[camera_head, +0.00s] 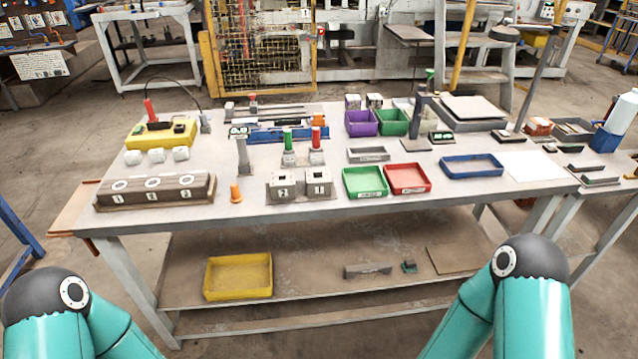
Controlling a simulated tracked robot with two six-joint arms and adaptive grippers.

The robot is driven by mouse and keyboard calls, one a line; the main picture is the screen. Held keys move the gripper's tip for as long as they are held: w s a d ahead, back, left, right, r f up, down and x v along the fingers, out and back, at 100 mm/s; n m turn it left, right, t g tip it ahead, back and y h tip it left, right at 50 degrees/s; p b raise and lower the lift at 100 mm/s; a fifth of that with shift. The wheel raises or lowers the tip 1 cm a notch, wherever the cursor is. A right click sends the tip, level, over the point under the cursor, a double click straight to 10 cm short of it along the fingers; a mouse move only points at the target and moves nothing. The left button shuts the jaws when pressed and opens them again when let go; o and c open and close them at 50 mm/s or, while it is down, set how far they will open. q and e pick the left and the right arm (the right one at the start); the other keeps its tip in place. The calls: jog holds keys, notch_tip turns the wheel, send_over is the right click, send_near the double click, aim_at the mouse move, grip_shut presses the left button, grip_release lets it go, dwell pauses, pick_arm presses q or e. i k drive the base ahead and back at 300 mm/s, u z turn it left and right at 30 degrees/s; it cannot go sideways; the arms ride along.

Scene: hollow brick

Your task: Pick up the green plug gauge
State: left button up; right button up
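The green plug gauge (287,138) stands upright with its green handle on top, near the middle of the table (240,210). A similar gauge with a red handle (316,137) stands upright just to its right. Both sit in small grey holders, and their lower parts are hidden. In front of them are two grey hollow blocks, marked 2 (284,187) and 1 (317,186). Only teal links of my two arms show, at the bottom left and bottom right, well short of the table top. Neither gripper is in view.
Green (364,194) and red (407,192) trays lie right of the blocks. An orange cone (236,194) and a grey upright stand (243,155) are to the left. A dark numbered block (155,203) sits front left. A yellow tray (238,292) is on the lower shelf.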

aim_at(288, 149)
jog(key=k, duration=1.2)
jog(key=z, duration=0.5)
jog(key=i, duration=1.8)
jog(key=u, duration=0.1)
